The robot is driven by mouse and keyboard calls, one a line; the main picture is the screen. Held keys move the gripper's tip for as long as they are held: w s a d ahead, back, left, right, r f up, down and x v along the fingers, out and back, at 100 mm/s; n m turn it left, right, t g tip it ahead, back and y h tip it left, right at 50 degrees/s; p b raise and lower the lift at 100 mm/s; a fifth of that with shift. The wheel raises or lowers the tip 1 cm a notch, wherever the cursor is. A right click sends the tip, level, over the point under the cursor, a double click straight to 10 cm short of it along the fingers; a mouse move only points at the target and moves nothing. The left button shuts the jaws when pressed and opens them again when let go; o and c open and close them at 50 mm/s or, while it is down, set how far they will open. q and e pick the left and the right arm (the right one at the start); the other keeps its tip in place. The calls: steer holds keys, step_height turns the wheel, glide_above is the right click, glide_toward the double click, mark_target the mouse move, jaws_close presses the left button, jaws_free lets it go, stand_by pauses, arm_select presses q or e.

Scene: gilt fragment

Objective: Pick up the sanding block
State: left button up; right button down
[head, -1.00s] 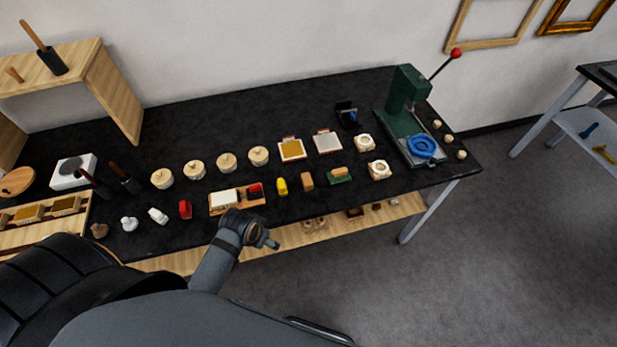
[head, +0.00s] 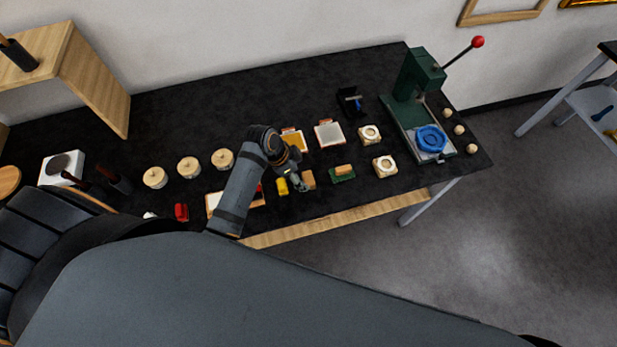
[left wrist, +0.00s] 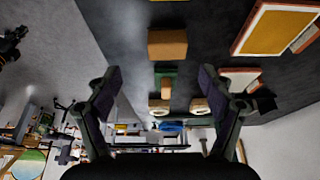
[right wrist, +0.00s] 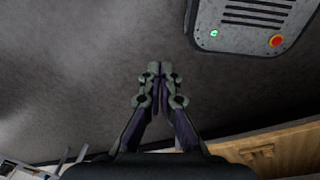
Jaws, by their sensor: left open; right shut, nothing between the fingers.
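A plain tan-brown block (head: 308,180), which looks like the sanding block, lies on the black tabletop (head: 240,110). It is just right of my left gripper (head: 290,184) in the head view, and it also shows in the left wrist view (left wrist: 167,44), ahead of the fingers. My left gripper is open and empty above the table's front part, apart from the block. Its arm hides part of the things behind it. My right gripper (right wrist: 158,70) shows in the right wrist view, shut and empty, over bare grey floor.
A yellow object (head: 282,186) stands left of the block. A green pad with a tan piece (head: 342,173) lies to its right. A gold-faced tile (head: 293,140) lies behind. A green press (head: 416,105) stands at the table's right end. A grey box with a red button (right wrist: 255,22) is near my right gripper.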

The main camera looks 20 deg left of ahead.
mark_target(308, 178)
arm_select(q)
steer(key=shift+w+d+f, duration=0.15)
steer(key=shift+w+f, duration=0.2)
steer(key=shift+f, duration=0.2)
steer(key=shift+w+d+f, duration=0.1)
steer(key=shift+w+f, duration=0.2)
steer(key=shift+f, duration=0.25)
steer(key=shift+w+d+f+p, duration=0.15)
steer(key=shift+w+f+p, duration=0.25)
steer(key=shift+f+p, duration=0.25)
steer(key=x, duration=0.2)
steer(key=shift+s+d+f+p, duration=0.1)
steer(key=shift+d+f+p, duration=0.05)
steer(key=shift+f+p, duration=0.2)
steer(key=shift+w+d+f, duration=0.15)
steer(key=shift+w+f, duration=0.1)
steer(key=shift+f, duration=0.45)
steer(key=c, duration=1.1)
arm_select(e)
steer(key=w+r, duration=0.2)
steer(key=shift+w+d+r, duration=0.1)
steer(key=shift+w+r, duration=0.25)
